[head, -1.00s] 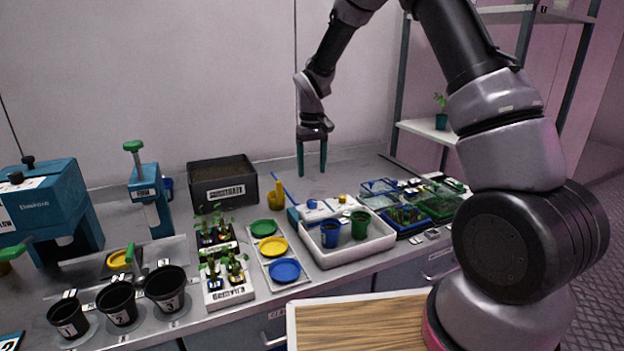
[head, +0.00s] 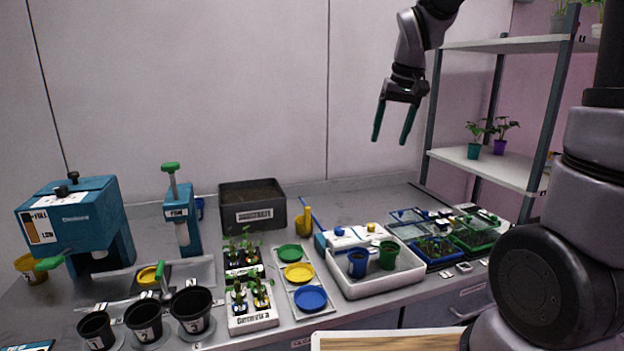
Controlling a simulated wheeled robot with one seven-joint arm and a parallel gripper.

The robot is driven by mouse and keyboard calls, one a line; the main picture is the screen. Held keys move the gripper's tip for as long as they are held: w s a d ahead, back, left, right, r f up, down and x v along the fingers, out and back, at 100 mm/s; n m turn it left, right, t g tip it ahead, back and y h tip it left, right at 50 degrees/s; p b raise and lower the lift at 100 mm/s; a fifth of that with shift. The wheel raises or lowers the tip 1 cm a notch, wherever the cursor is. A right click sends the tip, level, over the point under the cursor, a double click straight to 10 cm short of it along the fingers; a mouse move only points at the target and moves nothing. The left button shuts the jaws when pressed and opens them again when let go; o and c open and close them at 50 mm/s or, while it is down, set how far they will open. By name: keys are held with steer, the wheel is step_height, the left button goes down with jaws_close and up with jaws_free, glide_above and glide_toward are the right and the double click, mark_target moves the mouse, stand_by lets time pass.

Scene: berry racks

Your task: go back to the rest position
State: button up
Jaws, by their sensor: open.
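My gripper (head: 393,122) hangs in the air at the upper right of the head view, in front of the pale wall. Its two green fingers point down and stand apart, with nothing between them. It is well above the bench and left of the shelf rack. My arm comes down along the right edge of the view. Part of the arm between wrist and base is out of the frame.
The bench holds black pots (head: 143,319), seedling trays (head: 252,322), coloured saucers (head: 310,298), a white tub (head: 379,290) with cups, a dark soil box (head: 252,204) and a blue machine (head: 75,221). A shelf rack (head: 500,168) with potted plants stands right. Air above the bench is free.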

steer(key=s+d+r+m+t, duration=0.2)
steer(key=s+d+r, duration=0.1)
steer(key=s, duration=0.6)
steer(key=s+d+r+m+t, duration=0.2)
steer(key=s+d+r, duration=0.1)
steer(key=s, duration=0.6)
steer(key=shift+r+y, duration=0.3)
steer(key=shift+r, duration=0.05)
